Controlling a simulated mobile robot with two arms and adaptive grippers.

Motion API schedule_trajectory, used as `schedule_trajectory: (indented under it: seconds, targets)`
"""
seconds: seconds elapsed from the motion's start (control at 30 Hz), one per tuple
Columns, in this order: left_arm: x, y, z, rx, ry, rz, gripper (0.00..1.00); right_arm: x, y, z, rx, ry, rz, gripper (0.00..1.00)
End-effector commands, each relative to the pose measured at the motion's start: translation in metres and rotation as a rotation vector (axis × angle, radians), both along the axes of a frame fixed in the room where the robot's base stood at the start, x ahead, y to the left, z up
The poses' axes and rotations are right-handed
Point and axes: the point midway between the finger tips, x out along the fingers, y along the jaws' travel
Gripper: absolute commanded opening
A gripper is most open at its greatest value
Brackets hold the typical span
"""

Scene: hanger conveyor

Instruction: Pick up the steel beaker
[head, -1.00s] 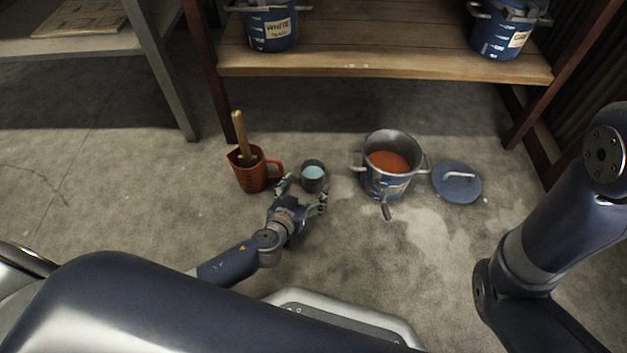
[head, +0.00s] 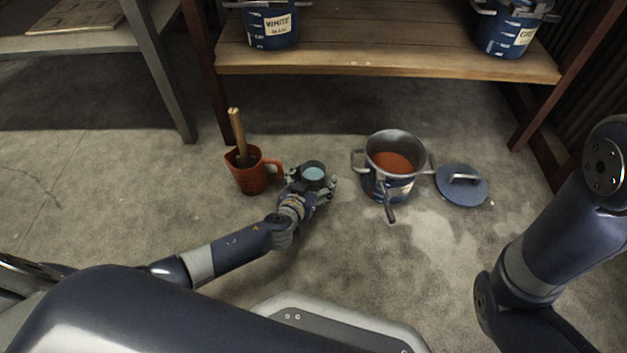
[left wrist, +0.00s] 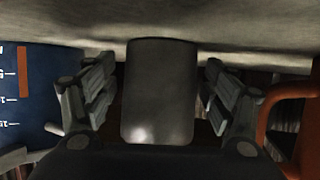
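The steel beaker (head: 313,183) stands on the floor with pale blue liquid inside. In the left wrist view the beaker's grey wall (left wrist: 160,92) fills the middle, between the two fingers. My left gripper (head: 311,178) is open, with one finger on each side of the beaker. In the left wrist view narrow gaps show between the gripper's pads (left wrist: 161,95) and the wall, so it is not closed on it. My right gripper is out of view; only part of the right arm shows.
An orange jug (head: 252,176) with a wooden-handled tool stands close left of the beaker. A blue pot (head: 388,186) of orange-red contents stands to the right, its lid (head: 462,190) on the floor beside it. A wooden shelf (head: 390,63) holding blue pots is behind.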

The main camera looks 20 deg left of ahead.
Motion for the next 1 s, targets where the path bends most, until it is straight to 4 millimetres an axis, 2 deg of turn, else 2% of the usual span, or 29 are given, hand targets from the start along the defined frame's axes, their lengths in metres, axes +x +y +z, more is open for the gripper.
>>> schedule_trajectory:
  seconds: [0.03, 0.2, 0.63, 0.77, 1.0]
  targets:
    - [0.0, 0.0, 0.0, 0.0, 0.0, 0.0, 0.61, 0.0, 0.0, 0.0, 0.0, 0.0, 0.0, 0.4]
    - [0.0, 0.0, 0.0, 0.0, 0.0, 0.0, 0.23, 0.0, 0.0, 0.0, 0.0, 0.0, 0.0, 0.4]
    - [0.0, -0.001, 0.007, -0.001, -0.001, -0.001, 0.23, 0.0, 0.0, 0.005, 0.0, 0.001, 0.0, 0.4]
    - [0.0, 0.0, 0.024, -0.002, -0.002, 0.0, 0.23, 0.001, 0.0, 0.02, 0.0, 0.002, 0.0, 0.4]
    - [0.0, -0.001, 0.066, -0.002, -0.002, 0.0, 0.23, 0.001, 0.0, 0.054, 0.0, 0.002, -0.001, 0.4]
